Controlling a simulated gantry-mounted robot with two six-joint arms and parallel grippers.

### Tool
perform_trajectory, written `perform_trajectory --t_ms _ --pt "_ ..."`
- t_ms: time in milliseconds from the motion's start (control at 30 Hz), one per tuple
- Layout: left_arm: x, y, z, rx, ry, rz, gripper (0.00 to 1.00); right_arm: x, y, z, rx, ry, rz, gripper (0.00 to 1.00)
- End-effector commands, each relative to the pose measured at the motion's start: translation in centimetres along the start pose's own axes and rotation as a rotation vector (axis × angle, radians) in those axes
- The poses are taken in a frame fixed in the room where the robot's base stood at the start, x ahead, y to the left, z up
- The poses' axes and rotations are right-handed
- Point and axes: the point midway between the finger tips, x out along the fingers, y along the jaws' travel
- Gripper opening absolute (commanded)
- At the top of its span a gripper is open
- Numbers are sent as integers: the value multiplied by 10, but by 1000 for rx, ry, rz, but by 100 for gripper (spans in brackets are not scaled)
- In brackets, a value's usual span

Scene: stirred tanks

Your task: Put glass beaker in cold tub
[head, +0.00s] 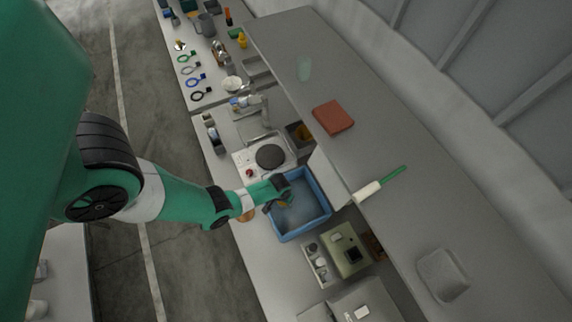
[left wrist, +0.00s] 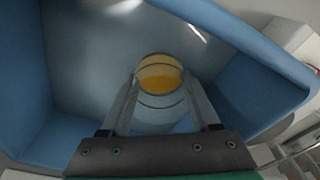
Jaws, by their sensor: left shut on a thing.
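The glass beaker (left wrist: 160,78) holds an orange-yellow liquid. In the left wrist view it stands between the two fingers of my left gripper (left wrist: 163,100), which is shut on it. The cold tub is a blue open box with a grey inside; its rim shows in the head view (head: 325,195) and its wall in the left wrist view (left wrist: 22,75). The beaker is inside the tub's opening; whether it touches the tub floor I cannot tell. In the head view my left gripper (head: 283,201) reaches over the tub's left side, and the beaker is mostly hidden there. My right gripper is not in view.
A hot plate (head: 270,156) stands just behind the tub, and a beige device (head: 346,252) stands in front of it. A raised shelf with a red block (head: 333,117) and a green-handled tool (head: 382,184) runs along the right.

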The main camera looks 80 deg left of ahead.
Motion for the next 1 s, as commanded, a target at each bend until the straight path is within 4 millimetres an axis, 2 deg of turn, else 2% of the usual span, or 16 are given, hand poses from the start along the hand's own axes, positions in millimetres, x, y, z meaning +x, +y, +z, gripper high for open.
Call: perform_trajectory --t_ms 33,100,333,467,500,600,667,1000 --pt "19 -1 2 -2 -1 0 0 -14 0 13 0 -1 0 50" --pt "25 -1 3 -3 -1 -1 0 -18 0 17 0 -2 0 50" --pt "21 -1 3 -3 0 -1 0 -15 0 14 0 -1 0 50" --pt "26 -1 3 -3 0 -1 0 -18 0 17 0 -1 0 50" --pt "25 -1 3 -3 0 -1 66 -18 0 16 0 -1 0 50" --pt "24 -1 3 -2 -1 -1 84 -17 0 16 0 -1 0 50" --pt "24 -1 3 -2 -1 -1 92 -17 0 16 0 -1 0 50" --pt "19 -1 2 -2 0 0 92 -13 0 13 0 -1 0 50"
